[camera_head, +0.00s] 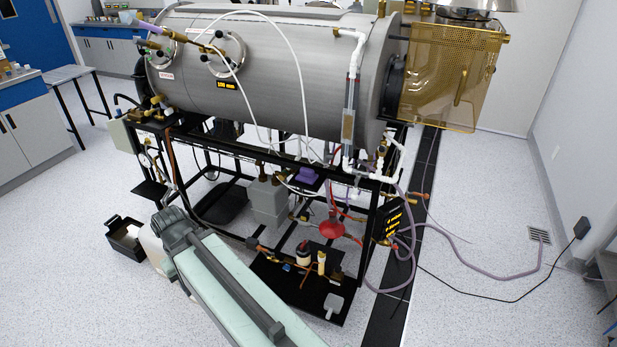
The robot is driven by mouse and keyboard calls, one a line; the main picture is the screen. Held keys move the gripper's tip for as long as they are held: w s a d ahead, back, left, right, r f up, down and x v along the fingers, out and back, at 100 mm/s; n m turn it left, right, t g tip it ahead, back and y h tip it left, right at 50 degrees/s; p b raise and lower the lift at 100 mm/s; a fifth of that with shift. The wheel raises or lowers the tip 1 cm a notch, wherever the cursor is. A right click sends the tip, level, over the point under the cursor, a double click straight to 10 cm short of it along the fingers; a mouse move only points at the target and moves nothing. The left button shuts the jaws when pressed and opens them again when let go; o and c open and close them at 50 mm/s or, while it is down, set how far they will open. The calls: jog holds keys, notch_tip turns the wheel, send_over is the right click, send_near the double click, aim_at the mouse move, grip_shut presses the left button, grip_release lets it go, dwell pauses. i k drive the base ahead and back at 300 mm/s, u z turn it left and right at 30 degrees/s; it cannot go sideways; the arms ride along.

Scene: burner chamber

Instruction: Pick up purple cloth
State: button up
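A small purple patch (307,174), which looks like the purple cloth, shows inside the black frame under the big steel chamber. Pipes, white tubes and a frame rail partly hide it, and its full shape cannot be told. A grey and pale green part, which looks like my arm, reaches up from the bottom edge, in front of the frame and left of its lower shelf. Its upper end is well apart from the purple patch. I cannot make out gripper fingers.
The steel chamber (270,75) sits on the black frame (232,150), crowded with tubes. A red round part (332,229) and a grey box (268,203) are below. A black open box (125,240) stands left. A purple hose (480,268) crosses the otherwise mostly clear right floor.

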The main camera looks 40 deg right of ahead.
aim_at(307, 175)
jog(key=z, duration=0.05)
jog(key=i, duration=1.65)
jog(key=u, duration=0.05)
